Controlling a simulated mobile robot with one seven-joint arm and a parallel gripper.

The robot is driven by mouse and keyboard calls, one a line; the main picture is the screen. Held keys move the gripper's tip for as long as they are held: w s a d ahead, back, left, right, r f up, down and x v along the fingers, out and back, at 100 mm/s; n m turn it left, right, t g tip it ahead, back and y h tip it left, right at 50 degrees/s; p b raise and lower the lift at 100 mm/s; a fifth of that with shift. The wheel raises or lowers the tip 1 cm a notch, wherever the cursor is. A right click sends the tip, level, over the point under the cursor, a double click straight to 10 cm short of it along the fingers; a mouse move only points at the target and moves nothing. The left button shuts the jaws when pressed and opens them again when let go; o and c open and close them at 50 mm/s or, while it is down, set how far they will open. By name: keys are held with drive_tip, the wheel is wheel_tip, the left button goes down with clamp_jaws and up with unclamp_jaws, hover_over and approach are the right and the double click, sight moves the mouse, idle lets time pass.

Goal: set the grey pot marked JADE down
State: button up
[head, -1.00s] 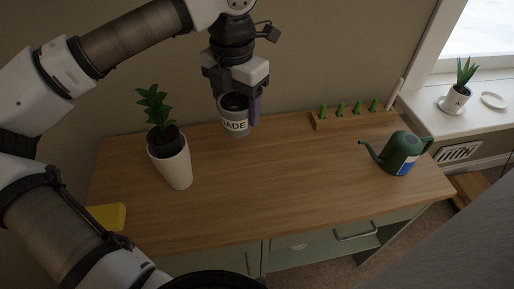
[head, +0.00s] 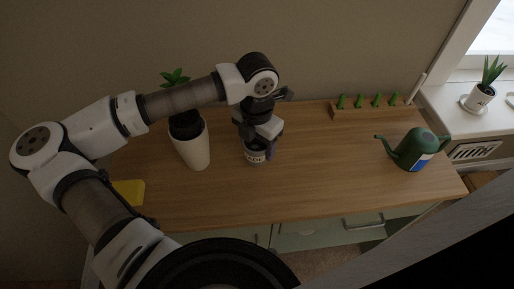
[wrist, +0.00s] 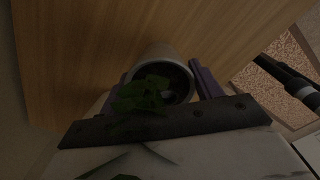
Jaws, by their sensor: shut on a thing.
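The grey pot marked JADE (head: 255,158) is between the fingers of my gripper (head: 257,150), which is shut on it. The pot is upright, low over the wooden tabletop or touching it; I cannot tell which. My gripper hides its upper part in the head view. In the wrist view the pot (wrist: 160,55) sits between the two purple fingers (wrist: 160,88). Green leaves (wrist: 143,95) cover part of its dark opening there. The wooden tabletop (head: 320,180) lies below.
A tall white pot (head: 195,150) with a leafy plant stands just left of my gripper, partly behind my arm. A yellow block (head: 130,191) lies at the left. A green watering can (head: 412,150) and a wooden pegged rack (head: 375,112) are at the right. The tabletop's middle is clear.

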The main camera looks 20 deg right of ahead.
sight(257, 141)
drive_tip(key=shift+f, duration=1.65)
drive_tip(key=shift+f, duration=0.2)
drive_tip(key=o, duration=1.2)
drive_tip(key=shift+r, duration=0.1)
drive_tip(key=shift+r+p, duration=0.2)
drive_tip(key=shift+p, duration=0.1)
wheel_tip(257, 141, up, 12)
drive_tip(key=shift+f+b, duration=0.1)
drive_tip(key=shift+b, duration=0.95)
